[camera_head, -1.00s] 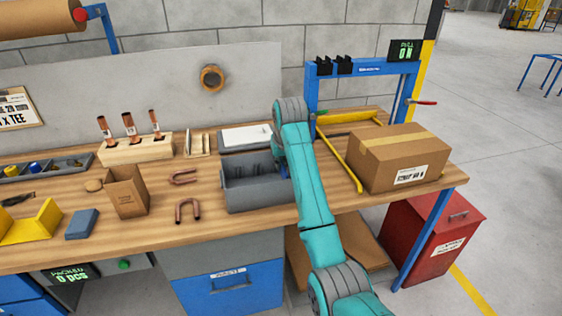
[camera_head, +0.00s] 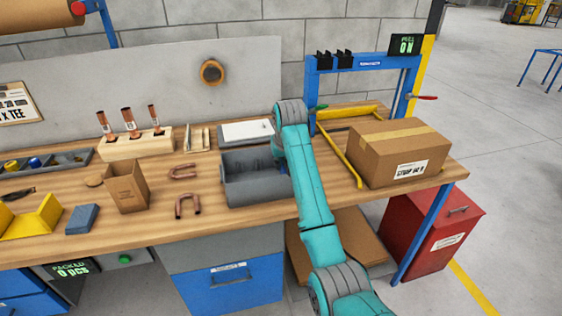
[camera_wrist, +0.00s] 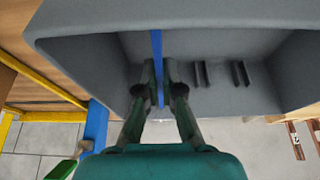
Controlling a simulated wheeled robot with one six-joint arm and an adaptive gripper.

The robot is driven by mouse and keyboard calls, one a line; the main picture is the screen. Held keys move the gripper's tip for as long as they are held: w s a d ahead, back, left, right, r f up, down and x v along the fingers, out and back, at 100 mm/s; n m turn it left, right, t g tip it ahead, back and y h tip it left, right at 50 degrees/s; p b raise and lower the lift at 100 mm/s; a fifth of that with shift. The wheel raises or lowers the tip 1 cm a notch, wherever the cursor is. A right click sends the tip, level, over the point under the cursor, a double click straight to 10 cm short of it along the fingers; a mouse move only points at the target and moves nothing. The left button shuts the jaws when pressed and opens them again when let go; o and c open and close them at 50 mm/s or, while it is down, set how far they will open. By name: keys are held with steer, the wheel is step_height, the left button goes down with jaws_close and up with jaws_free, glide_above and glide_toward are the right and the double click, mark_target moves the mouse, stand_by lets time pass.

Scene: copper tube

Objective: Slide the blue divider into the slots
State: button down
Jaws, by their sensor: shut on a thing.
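The grey bin (camera_head: 258,187) stands on the workbench beside my arm, and its inside fills much of the wrist view (camera_wrist: 215,42). The thin blue divider (camera_wrist: 157,50) shows edge-on inside the bin. My gripper (camera_wrist: 161,78) is shut on it, with one finger on each side. Dark slot ribs stand on the bin's wall to the right of the divider: one pair (camera_wrist: 201,74) is nearer and another pair (camera_wrist: 241,74) farther. Whether the divider sits in a slot is hidden by the fingers. In the head view my arm mostly hides the gripper and divider.
A cardboard box (camera_head: 397,158) stands right of my arm, near a yellow bar (camera_head: 343,156) and blue frame (camera_head: 312,90). Bent copper tubes (camera_head: 187,207) and an open brown carton (camera_head: 127,190) lie left of the bin. A white-topped grey item (camera_head: 247,131) is behind it.

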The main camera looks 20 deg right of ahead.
steer(key=shift+f, duration=1.5)
steer(key=c, duration=1.2)
jaws_free()
steer(key=shift+c, duration=0.2)
steer(key=shift+r, duration=0.1)
steer(key=v, duration=1.1)
steer(key=shift+s+r, duration=0.25)
steer(key=shift+r, duration=0.1)
